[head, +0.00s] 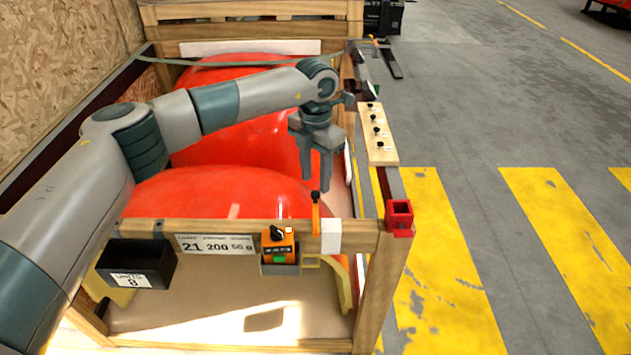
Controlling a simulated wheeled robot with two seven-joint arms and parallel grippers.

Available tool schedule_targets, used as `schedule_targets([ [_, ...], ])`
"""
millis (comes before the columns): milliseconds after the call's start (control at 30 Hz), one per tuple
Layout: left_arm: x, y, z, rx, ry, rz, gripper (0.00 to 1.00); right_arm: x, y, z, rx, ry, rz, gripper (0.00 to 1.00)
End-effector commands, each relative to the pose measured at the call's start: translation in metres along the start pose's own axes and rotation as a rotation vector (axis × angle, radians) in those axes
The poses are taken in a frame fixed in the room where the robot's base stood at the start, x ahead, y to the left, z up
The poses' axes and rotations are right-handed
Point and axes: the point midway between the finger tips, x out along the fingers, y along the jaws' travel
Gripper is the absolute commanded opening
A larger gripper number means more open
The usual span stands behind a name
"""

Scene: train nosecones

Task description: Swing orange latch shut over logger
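The orange latch (316,214) is a thin upright bar with a dark tip, at the front wooden rail of the crate. It stands just right of the logger (278,242), an orange box with a black knob and a green patch. The logger sits in a grey holder (280,268) on the rail, and the latch is not across it. My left gripper (316,184) points down just above the latch tip in the picture. Its two fingers are apart with nothing seen between them. Whether it touches the latch I cannot tell. My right gripper is not in view.
Red rounded nosecones (215,192) fill the wooden crate (368,300) behind the rail. A black bin (136,262) and a number plate (216,244) are left of the logger. A red bracket (399,217) caps the right corner. Striped floor to the right is clear.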

Motion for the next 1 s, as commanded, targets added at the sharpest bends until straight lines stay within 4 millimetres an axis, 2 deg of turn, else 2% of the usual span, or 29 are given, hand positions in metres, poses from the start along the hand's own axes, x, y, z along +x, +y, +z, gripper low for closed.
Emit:
schedule_targets([
  [100, 0.016, 0.0, -0.001, -0.001, 0.003, -0.001, 0.39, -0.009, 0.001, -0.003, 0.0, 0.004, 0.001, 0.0],
  [300, 0.035, 0.0, 0.0, -0.001, 0.001, 0.0, 0.39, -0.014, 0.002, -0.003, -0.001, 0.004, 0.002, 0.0],
  [667, 0.04, 0.0, 0.0, 0.0, 0.0, 0.001, 0.39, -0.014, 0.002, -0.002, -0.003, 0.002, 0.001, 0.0],
  [700, 0.04, 0.0, 0.0, 0.0, 0.0, 0.001, 0.36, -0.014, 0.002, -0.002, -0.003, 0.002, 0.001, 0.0],
  [800, 0.04, 0.0, 0.0, 0.0, 0.0, 0.001, 0.12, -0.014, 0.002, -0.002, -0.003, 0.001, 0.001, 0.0],
  [867, 0.04, 0.0, 0.0, 0.0, 0.0, 0.001, 0.0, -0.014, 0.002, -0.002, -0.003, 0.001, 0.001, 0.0],
  [1000, 0.04, 0.0, 0.0, 0.001, 0.0, 0.001, 0.0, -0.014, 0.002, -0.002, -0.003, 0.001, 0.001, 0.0],
])
